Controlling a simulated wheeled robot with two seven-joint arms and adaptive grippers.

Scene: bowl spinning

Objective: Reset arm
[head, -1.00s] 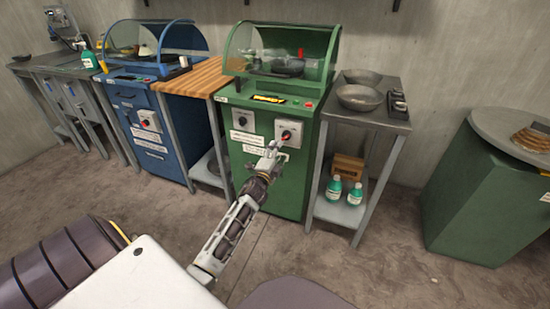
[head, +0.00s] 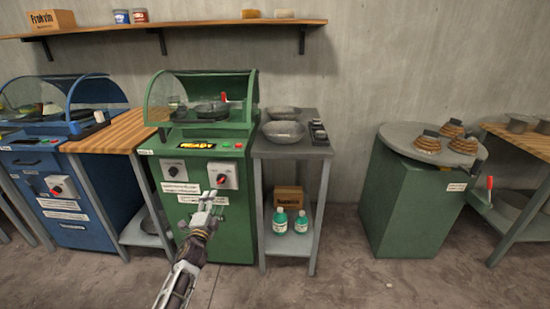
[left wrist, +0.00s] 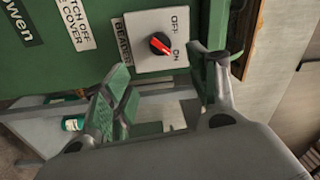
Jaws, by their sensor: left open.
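My left gripper (head: 207,203) is raised in front of the green machine (head: 222,240), just below its right-hand switch plate (head: 222,175). Its two fingers are apart and empty. My right gripper does not show in either view.
A side table (head: 290,150) with metal bowls (head: 284,132) stands right of the green machine, with green bottles (head: 301,222) on its lower shelf. A blue machine (head: 60,190) and a wooden-topped table (head: 112,132) stand left. A round-topped green stand (head: 415,215) is at right. The floor between is clear.

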